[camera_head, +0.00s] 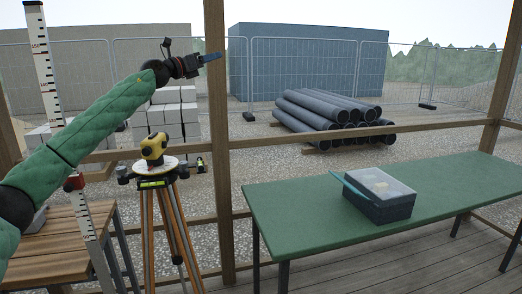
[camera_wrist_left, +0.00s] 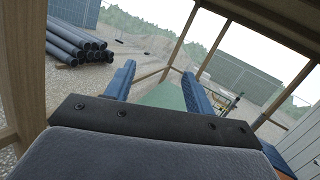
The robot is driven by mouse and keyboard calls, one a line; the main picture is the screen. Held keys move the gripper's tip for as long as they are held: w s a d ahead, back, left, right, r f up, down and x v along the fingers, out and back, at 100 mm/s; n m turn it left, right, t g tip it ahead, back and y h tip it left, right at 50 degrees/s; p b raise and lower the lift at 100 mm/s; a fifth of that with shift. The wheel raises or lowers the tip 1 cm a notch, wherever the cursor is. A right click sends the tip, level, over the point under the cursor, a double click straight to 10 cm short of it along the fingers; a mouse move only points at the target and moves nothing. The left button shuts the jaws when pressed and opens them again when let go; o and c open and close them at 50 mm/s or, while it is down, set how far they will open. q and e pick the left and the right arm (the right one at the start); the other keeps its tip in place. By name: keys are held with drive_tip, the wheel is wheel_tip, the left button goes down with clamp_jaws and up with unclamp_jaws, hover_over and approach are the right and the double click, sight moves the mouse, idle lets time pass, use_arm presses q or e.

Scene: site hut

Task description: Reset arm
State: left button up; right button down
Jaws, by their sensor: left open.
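My left arm in its green sleeve reaches in from the left in the head view. My left gripper (camera_head: 210,58) is raised high in front of the wooden post, pointing right. In the left wrist view its two blue fingers (camera_wrist_left: 160,85) stand apart with nothing between them, so it is open and empty. It is well above the green table and apart from everything on it. My right gripper shows in neither view.
A green table (camera_head: 290,222) bears a dark box (camera_head: 380,205) with a pale lid and a teal item on it. A yellow survey level (camera_head: 153,149) stands on a tripod (camera_head: 150,225) beside a wooden bench (camera_head: 50,258). A wooden post (camera_head: 218,150) and rail separate the hut from pipes (camera_head: 325,115).

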use_arm(q)
drive_tip(key=s+r+n+t+y, duration=0.7)
drive_tip(key=s+r+n+t, duration=0.5)
drive_tip(key=n, duration=0.6)
drive_tip(key=s+d+f+n+g+y, duration=0.1)
drive_tip(key=s+f+n+g+y, duration=0.4)
drive_tip(key=f, duration=1.1)
drive_tip(key=s+d+f+n+g+y, duration=0.1)
drive_tip(key=s+f+n+g, duration=0.4)
drive_tip(key=f, duration=1.2)
drive_tip(key=s+d+f+n+g+y, duration=0.1)
drive_tip(key=s+f+n+g+y, duration=0.15)
drive_tip(key=s+f+n, duration=1)
drive_tip(key=s+f+g+h, duration=0.1)
drive_tip(key=s+f+g, duration=0.4)
drive_tip(key=s+f, duration=1.4)
drive_tip(key=s+f+g+h, duration=0.1)
drive_tip(key=s+f+g, duration=0.4)
drive_tip(key=s+f, duration=1.4)
wheel_tip(320, 180, down, 8)
drive_tip(key=shift+d+r+n+g+p, duration=0.1)
drive_tip(key=shift+d+n+g+p, duration=0.1)
drive_tip(key=shift+n+g+p, duration=0.15)
